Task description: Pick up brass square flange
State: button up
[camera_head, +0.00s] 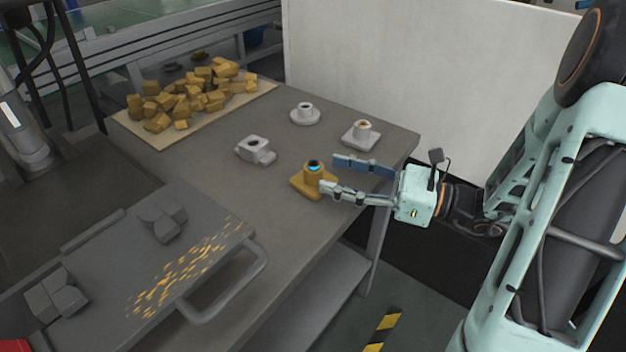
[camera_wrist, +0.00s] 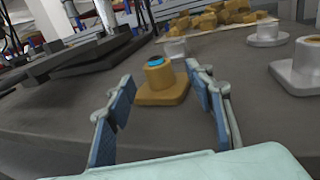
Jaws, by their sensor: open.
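The brass square flange (camera_head: 300,183) stands upright on the grey table near its front right edge. It has a square base and a short round neck with a blue ring inside the top. My gripper (camera_head: 328,174) is open and comes in from the right, with its fingertips close beside the flange. In the wrist view the flange (camera_wrist: 162,84) stands ahead, between the two spread blue finger pads (camera_wrist: 158,98). I cannot tell whether either finger touches it. Nothing is held.
A grey square flange (camera_head: 361,135), a grey round flange (camera_head: 305,114) and a grey housing-like part (camera_head: 255,150) stand nearby on the table (camera_head: 215,165). Several brass blocks (camera_head: 200,95) lie on a beige board at the back. A tray with a handle (camera_head: 262,262) is at the front.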

aim_at(314, 167)
jog(key=b+x, duration=0.1)
jog(key=x, duration=0.4)
jog(key=shift+s+a+r, duration=0.1)
jog(key=shift+a+r, duration=0.1)
grip_shut()
jog(key=shift+r, duration=0.1)
